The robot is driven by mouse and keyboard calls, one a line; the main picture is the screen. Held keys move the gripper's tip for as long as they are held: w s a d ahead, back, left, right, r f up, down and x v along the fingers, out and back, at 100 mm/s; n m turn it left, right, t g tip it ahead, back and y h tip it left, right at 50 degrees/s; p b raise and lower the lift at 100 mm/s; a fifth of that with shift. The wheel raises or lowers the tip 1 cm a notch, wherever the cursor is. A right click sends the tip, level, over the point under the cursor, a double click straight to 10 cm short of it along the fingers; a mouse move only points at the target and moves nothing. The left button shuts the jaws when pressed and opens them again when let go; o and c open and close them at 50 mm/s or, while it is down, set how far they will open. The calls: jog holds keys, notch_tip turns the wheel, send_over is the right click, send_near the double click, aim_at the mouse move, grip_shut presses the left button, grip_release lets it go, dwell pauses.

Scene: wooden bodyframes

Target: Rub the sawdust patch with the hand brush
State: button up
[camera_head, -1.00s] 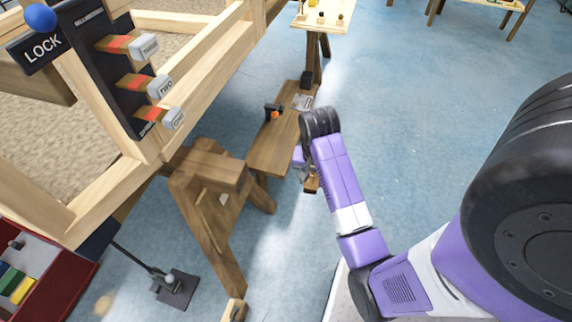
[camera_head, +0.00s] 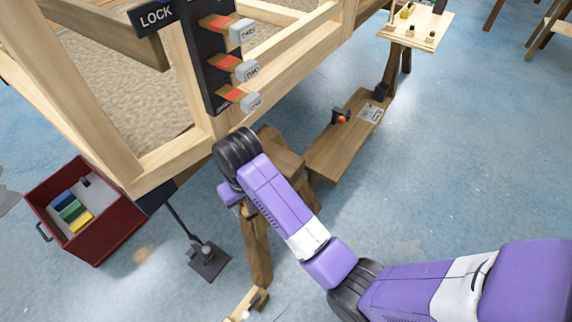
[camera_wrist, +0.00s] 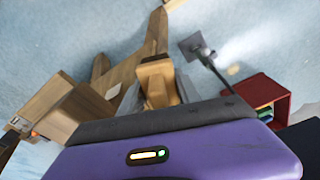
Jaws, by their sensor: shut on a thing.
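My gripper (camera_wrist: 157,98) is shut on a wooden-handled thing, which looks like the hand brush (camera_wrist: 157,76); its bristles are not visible. In the head view my wrist hides the fingers and the brush. A faint tan patch, which looks like the sawdust patch (camera_head: 143,254), lies on the blue floor at the lower left, between the red box and the black stand. It also shows small in the wrist view (camera_wrist: 233,69). The brush is apart from the patch, to its right in the head view.
A red box (camera_head: 110,230) with coloured blocks stands left of the patch. A black stand (camera_head: 208,262) is on its right. A wooden trestle (camera_head: 258,255) stands below the large timber frame (camera_head: 175,155), near my arm. A low bench (camera_head: 340,150) lies beyond.

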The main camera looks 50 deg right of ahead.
jog(key=w+a+n, duration=0.3)
jog(key=w+a, duration=0.2)
jog(key=a, duration=0.1)
jog(key=shift+w+r, duration=0.25)
jog(key=shift+w, duration=0.05)
